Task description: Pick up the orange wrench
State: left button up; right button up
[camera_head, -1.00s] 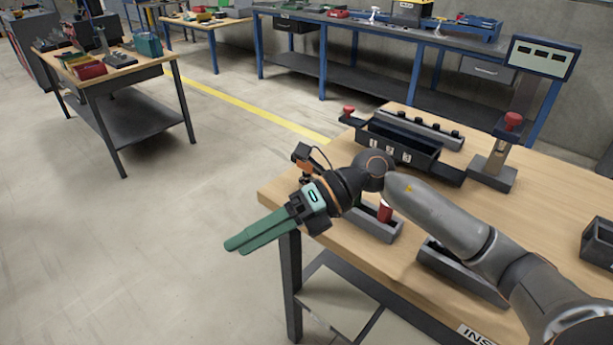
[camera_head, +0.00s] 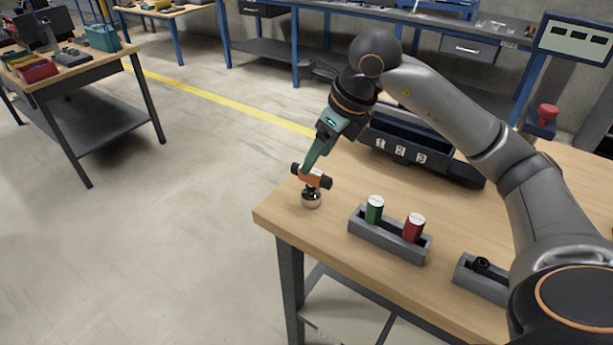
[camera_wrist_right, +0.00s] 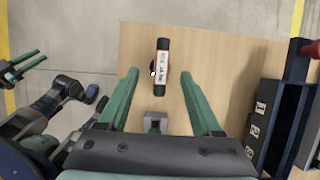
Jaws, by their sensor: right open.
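The orange wrench (camera_head: 314,178) has an orange middle and black ends. It is near the left corner of the wooden table, above a shiny round metal piece (camera_head: 311,199); I cannot tell how the two are joined. In the right wrist view the wrench (camera_wrist_right: 162,67) shows a white label and lies beyond the fingertips, between their lines. My right gripper (camera_head: 306,168) points down at it, open and empty; its two green fingers (camera_wrist_right: 161,75) stand wide apart. My left gripper (camera_wrist_right: 17,68) shows only at the left edge of the wrist view, its opening unclear.
A grey holder (camera_head: 386,239) with a green cylinder (camera_head: 374,210) and a red cylinder (camera_head: 413,228) stands right of the wrench. A dark numbered bin (camera_head: 410,153) is behind. Another grey holder (camera_head: 478,278) is at front right. Bare tabletop surrounds the wrench.

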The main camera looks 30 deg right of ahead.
aim_at(306, 192)
jog(key=x, duration=0.4)
jog(key=shift+s, duration=0.1)
jog(key=shift+d+x, duration=0.2)
jog(key=shift+x, duration=2.6)
jog(key=shift+s+f, duration=0.1)
grip_shut()
